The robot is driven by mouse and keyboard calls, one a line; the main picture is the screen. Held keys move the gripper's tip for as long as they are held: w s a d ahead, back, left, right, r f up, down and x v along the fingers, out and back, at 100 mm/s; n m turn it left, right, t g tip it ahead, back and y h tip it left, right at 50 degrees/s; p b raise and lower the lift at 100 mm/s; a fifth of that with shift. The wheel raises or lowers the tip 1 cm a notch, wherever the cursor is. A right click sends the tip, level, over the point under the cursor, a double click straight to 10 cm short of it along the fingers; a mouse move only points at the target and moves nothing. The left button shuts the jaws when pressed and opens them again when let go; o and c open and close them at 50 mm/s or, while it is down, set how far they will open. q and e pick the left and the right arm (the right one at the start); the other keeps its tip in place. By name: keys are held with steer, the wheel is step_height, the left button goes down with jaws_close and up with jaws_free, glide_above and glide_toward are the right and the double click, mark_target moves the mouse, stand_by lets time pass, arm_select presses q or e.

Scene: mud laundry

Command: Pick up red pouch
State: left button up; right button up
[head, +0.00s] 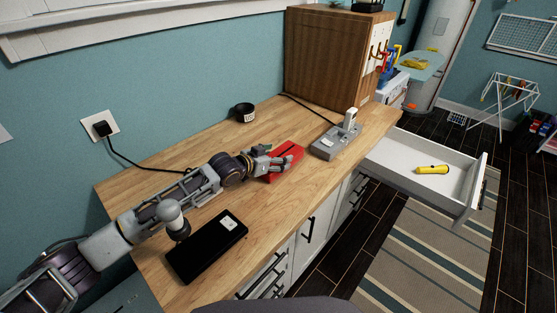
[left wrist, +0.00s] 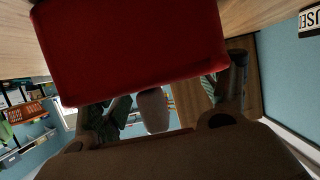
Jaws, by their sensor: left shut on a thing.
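The red pouch (head: 286,168) is at the middle of the wooden counter in the head view. My left gripper (head: 274,161) is shut on it, with its fingers across the pouch's left part. In the left wrist view the red pouch (left wrist: 135,50) fills the upper middle, close to the camera and between the fingers. I cannot tell whether the pouch rests on the counter or is held slightly above it. My right gripper is in neither view.
A black flat box (head: 207,247) lies at the counter's front left. A grey charging dock (head: 335,141) stands right of the pouch. A black round container (head: 244,112) is near the wall. An open drawer (head: 400,163) holds a yellow flashlight (head: 432,170). A wooden cabinet (head: 325,58) stands behind.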

arm_select(q)
step_height(320, 180, up, 10)
stand_by(0.7)
stand_by(0.9)
